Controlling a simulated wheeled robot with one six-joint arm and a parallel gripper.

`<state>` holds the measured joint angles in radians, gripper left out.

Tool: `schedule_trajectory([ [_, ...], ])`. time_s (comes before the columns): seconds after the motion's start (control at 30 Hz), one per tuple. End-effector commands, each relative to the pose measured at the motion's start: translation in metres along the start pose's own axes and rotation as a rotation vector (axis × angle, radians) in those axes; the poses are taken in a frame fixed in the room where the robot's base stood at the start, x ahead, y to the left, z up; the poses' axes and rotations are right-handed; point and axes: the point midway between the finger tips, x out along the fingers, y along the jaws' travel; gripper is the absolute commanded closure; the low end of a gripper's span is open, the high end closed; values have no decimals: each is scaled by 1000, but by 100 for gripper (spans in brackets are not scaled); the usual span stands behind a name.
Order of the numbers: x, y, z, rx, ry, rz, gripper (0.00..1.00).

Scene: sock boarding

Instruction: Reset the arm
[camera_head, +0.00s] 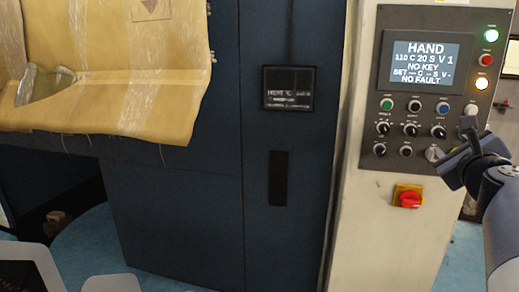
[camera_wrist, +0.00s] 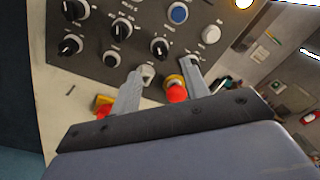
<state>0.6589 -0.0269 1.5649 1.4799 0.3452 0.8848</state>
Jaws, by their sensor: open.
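The control panel (camera_head: 425,70) is on the right in the head view. My gripper (camera_head: 453,141) is at the panel's lower right corner, fingers toward the panel. In the wrist view my gripper (camera_wrist: 168,69) has its two fingers apart with nothing held between them. A red mushroom button on a yellow base (camera_wrist: 175,90) shows between the fingers, close to the right one. The left fingertip overlaps the panel's lower edge. I cannot tell whether either finger touches anything.
Knobs (camera_wrist: 160,47), a blue button (camera_wrist: 179,12) and a white button (camera_wrist: 210,34) sit close by. A red-and-yellow rotary switch (camera_head: 408,197) is below the panel. A dark blue cabinet (camera_head: 190,205) and a tan sheet (camera_head: 110,60) are left.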

Motion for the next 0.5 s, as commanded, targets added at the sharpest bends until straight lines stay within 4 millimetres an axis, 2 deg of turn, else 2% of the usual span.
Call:
schedule_trajectory([
  [0.2,-24,0,0,-2,0,-2,57],
  [0.5,-31,0,0,-1,0,0,57],
])
